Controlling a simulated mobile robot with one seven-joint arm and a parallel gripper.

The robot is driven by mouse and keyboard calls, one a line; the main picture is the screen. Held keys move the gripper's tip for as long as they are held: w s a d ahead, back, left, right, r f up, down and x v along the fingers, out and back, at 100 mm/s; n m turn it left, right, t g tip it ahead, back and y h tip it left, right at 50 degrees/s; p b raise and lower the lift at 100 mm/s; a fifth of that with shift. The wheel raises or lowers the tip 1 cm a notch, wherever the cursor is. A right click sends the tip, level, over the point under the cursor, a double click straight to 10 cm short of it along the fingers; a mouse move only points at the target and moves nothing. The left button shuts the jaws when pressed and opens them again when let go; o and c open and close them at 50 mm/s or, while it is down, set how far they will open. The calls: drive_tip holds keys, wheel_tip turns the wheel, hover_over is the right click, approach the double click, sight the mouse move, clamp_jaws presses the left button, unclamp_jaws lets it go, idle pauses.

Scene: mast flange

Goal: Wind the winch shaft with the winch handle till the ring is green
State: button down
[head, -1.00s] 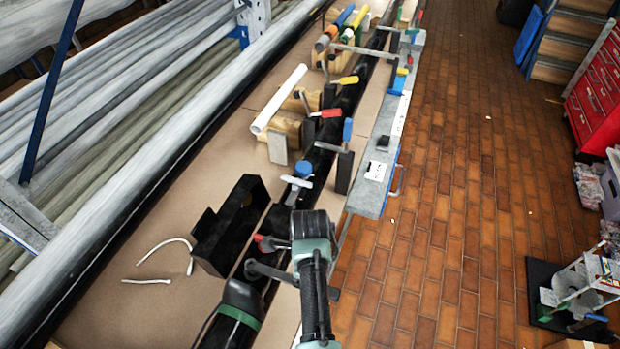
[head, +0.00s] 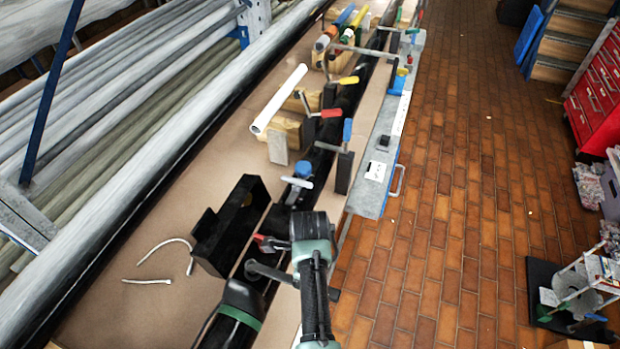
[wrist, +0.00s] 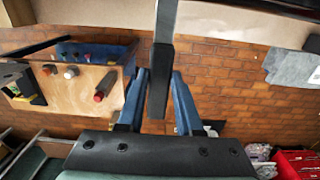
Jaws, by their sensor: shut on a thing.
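In the wrist view, the two blue fingers of my gripper (wrist: 159,78) stand on either side of a dark upright bar (wrist: 161,45), which looks like the winch handle. The gripper is shut on it. In the head view my dark and pale-green wrist covers the fingers and most of the handle. A grey rod (head: 268,270) shows just left of my wrist, over the long black mast. A black cylinder with a green band (head: 240,317) lies at the bottom of the head view. I cannot tell whether this band is the task's ring. The winch shaft is not clearly visible.
A black open box (head: 228,228) stands left of my wrist, with white cord pieces (head: 147,281) beside it. Clamps with coloured handles, a blue knob (head: 302,169) and a white tube (head: 279,99) lie farther along the bench. The brick floor (head: 440,200) at right is mostly clear.

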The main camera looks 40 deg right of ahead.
drive_tip(key=shift+f+b, duration=0.5)
drive_tip(key=shift+f, duration=0.2)
drive_tip(key=shift+a, duration=0.1)
drive_tip(key=s+a+m+p, duration=0.2)
drive_tip(key=a+m+p, duration=0.3)
drive_tip(key=a+m, duration=0.3)
drive_tip(key=shift+s+a, duration=0.2)
drive_tip(key=shift+a, duration=0.7)
drive_tip(key=shift+d, duration=0.1)
idle(0.4)
